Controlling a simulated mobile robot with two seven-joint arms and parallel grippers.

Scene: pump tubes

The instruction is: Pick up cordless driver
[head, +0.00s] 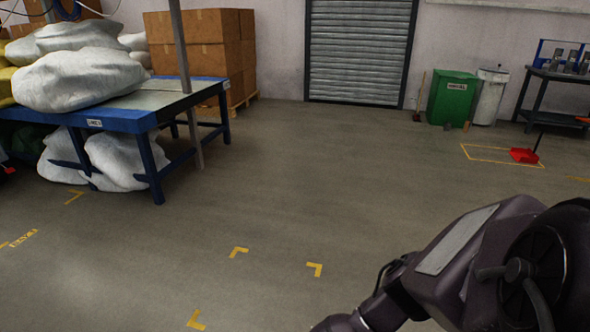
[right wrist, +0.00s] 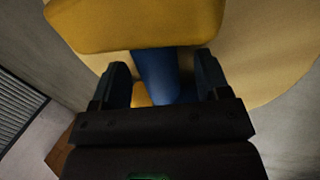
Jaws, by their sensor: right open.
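What appears to be the cordless driver (right wrist: 160,72) shows in the right wrist view, with a large yellow part at the top, a blue stem or handle below it and a small yellow patch lower down. My right gripper (right wrist: 162,76) is open, its two dark fingers on either side of the blue part. Whether either finger touches it I cannot tell. The driver's far side and lower end are hidden by the gripper. The driver does not show in the head view, where only my right arm enters at the lower right. My left gripper is in neither view.
A tan curved surface (right wrist: 270,65) lies behind the driver. In the head view, a blue table (head: 120,120) with white sacks stands at left, cardboard boxes (head: 205,50) behind it. A green bin (head: 452,98) stands at back right. The middle floor is clear.

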